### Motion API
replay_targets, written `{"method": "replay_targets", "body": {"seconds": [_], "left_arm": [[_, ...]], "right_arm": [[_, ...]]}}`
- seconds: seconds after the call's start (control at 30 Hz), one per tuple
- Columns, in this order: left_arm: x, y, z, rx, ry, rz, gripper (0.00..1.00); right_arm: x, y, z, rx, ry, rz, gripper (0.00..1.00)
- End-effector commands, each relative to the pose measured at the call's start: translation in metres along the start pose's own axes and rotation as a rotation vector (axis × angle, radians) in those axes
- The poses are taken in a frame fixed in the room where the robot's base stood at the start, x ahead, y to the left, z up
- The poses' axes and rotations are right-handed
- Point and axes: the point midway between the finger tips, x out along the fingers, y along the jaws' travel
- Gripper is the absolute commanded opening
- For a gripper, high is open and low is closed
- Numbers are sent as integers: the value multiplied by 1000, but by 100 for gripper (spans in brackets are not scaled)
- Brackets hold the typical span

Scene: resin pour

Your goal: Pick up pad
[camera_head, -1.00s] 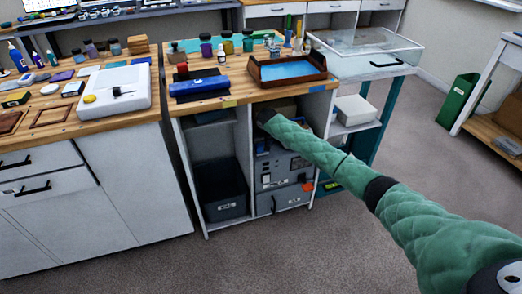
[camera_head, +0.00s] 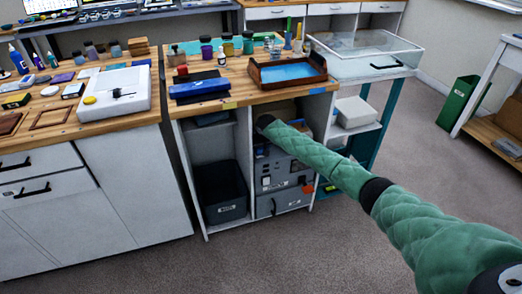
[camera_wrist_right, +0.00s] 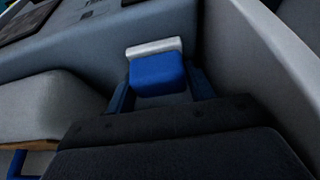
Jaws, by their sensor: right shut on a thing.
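A blue pad (camera_wrist_right: 158,75) with a pale grey-white strip along its far edge shows in the right wrist view. It sits between the fingers of my right gripper (camera_wrist_right: 162,82), which is shut on it. In the head view my right arm in its green sleeve reaches into the upper right compartment of the wooden-topped cart. Its dark end (camera_head: 264,122) is at the compartment's opening. The pad cannot be made out in the head view. My left gripper is not in view.
The cart top (camera_head: 240,92) holds a brown tray with blue inside (camera_head: 288,71), a blue roll-like object (camera_head: 200,88) and several jars. Below my arm is a grey box-like unit (camera_head: 282,175). A dark bin (camera_head: 222,190) stands in the left compartment. The floor in front is clear.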

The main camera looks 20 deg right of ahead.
Motion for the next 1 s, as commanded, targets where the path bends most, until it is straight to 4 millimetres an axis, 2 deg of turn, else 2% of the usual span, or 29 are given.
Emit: {"method": "replay_targets", "body": {"seconds": [0.13, 0.27, 0.7, 1.0], "left_arm": [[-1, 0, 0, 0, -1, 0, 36], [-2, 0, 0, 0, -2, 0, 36], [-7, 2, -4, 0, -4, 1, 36], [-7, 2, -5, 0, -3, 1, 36]], "right_arm": [[-13, 0, -6, 0, 1, 0, 31], [-36, 0, -16, 0, 3, -1, 31], [-113, 26, 40, -1, 2, 0, 31], [-140, 34, 59, 0, 0, -1, 31]]}}
